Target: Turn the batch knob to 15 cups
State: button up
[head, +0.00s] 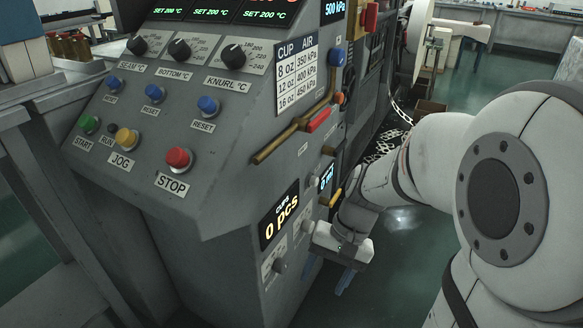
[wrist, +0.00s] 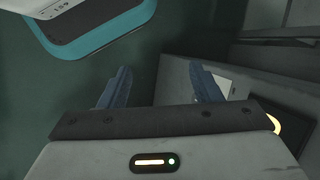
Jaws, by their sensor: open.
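The lower front of the grey machine carries a display (head: 281,215) reading "CUPS 0 pcs". Below it is a dark knob (head: 279,266) on a pale scale plate, and a second small knob (head: 307,226) sits to its upper right. Their labels are too small to read, so I cannot tell which is the batch knob or its setting. My gripper (head: 345,281) is open and empty, to the right of both knobs and apart from them, fingers pointing down. In the wrist view my gripper (wrist: 162,88) has its blue fingers spread, with no knob visible between them.
The machine's grey side (wrist: 185,80) is close to the right finger in the wrist view.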

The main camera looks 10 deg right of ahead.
jog(key=w+a+f+m+y, duration=0.2)
jog(key=w+f+m+y, duration=0.1)
jog(key=w+m+y, duration=0.25)
jog(key=m+t+y, duration=0.5)
jog(key=m+t, duration=0.8)
jog(key=m, duration=0.1)
send_near(312, 228)
jog(key=x, duration=0.3)
jog(key=b+x, duration=0.1)
jog(key=x, duration=0.5)
jog(key=shift+w+a+f, duration=0.2)
jog(key=shift+w, duration=0.15)
jog(key=c, duration=1)
